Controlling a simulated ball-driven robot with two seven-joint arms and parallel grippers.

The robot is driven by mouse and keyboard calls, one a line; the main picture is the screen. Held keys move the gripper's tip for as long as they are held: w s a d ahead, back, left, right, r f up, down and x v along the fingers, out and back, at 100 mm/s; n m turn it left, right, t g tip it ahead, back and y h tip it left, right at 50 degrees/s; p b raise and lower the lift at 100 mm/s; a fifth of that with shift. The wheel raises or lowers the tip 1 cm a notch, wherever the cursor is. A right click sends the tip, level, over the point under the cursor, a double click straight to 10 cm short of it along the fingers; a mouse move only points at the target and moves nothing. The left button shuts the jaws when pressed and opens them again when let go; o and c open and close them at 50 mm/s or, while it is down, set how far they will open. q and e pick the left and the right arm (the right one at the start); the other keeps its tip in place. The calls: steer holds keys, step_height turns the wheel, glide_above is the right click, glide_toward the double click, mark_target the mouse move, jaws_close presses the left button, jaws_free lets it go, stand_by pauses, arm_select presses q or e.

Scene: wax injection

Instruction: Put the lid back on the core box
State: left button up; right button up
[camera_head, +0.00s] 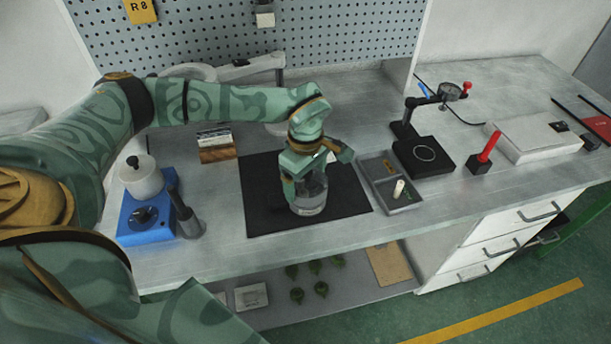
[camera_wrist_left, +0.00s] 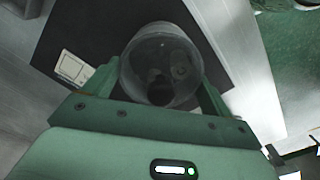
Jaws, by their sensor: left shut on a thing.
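My left gripper (camera_head: 308,186) is shut on a clear, round, cup-like container (camera_head: 309,203) over the black mat (camera_head: 262,218). In the left wrist view the container (camera_wrist_left: 160,62) sits between the two fingers, and dark round shapes show in or through it. I cannot tell whether it touches the mat, nor whether it is the core box or its lid. A grey compartment tray (camera_head: 407,207) is just right of the mat, with a white cylinder (camera_head: 399,188) and a small brown piece in it. No separate lid can be made out. My right gripper is out of view.
A blue hot-plate-like unit (camera_head: 146,222) with a white pot (camera_head: 141,178) stands left of the mat. A dial gauge stand (camera_head: 424,158) and a red-handled tool (camera_head: 489,150) stand to the right. The mat's right part is clear.

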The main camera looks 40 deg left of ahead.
arm_select(q)
steer(key=shift+p, duration=0.3)
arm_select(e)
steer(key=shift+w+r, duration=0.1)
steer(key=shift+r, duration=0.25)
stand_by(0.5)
arm_select(q)
steer(key=o, duration=0.9)
step_height(320, 180, up, 7)
steer(key=p, duration=0.6)
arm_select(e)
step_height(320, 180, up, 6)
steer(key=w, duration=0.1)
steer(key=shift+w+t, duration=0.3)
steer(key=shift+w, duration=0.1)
arm_select(q)
jaws_close()
